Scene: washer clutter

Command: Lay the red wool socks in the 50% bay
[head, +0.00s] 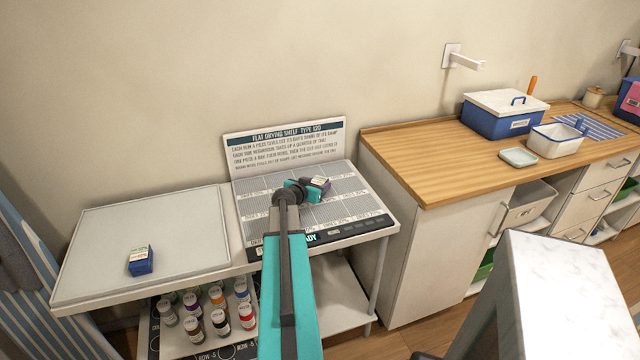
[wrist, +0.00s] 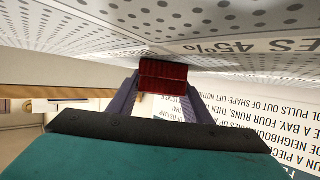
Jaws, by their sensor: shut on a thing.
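My gripper (head: 316,184) is over the rear right part of the drying shelf (head: 345,205). It is shut on the red wool socks (wrist: 163,76), a small dark red block between the fingertips in the wrist view. The socks are close to the perforated shelf surface; I cannot tell whether they touch it. A bay label (wrist: 255,46) ending in "45%" shows near them in the wrist view. In the head view the bay labels are too small to read surely, so I cannot tell which is the 50% bay. My arm hides part of the shelf.
A sign (head: 285,145) stands behind the shelf. A blue labelled bundle (head: 140,260) lies on the pale board (head: 185,225) at left, otherwise clear. Several bottles (head: 218,318) stand below. A wooden counter (head: 440,165) at right holds a blue box (head: 500,120) and a white tub (head: 556,142).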

